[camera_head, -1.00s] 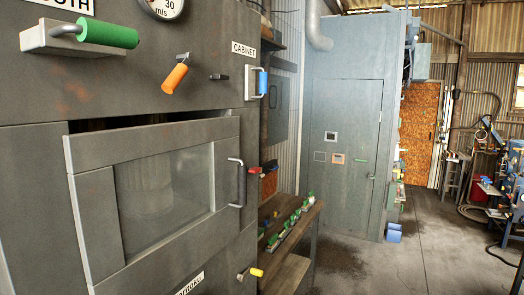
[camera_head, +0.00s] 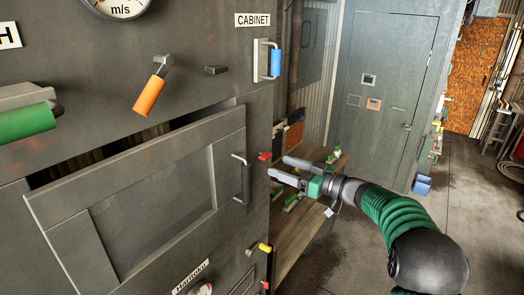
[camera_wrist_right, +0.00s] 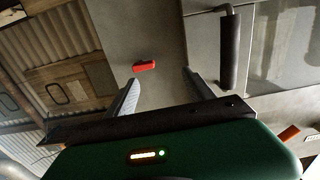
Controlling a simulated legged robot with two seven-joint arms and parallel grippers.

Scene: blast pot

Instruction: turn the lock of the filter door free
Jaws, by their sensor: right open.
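The windowed door (camera_head: 150,185), which I take as the filter door, sits in the grey machine front, with a dark gap along its top edge. Its dark bar handle (camera_head: 246,184) is on its right side and also shows in the wrist view (camera_wrist_right: 229,50). A small red lever (camera_head: 264,156), likely the lock, sits just right of the door; a red grip also shows in the wrist view (camera_wrist_right: 145,66). My right gripper (camera_head: 278,166) is open and empty, close to the red lever; in the wrist view its fingers (camera_wrist_right: 161,78) are apart, below the red grip. My left gripper is out of view.
An orange lever (camera_head: 149,95), a green-gripped handle (camera_head: 25,122) and a blue-gripped cabinet handle (camera_head: 275,62) stick out of the front. A yellow-tipped lever (camera_head: 264,247) is lower down. A wooden bench (camera_head: 300,225) stands beside the machine; open floor lies to the right.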

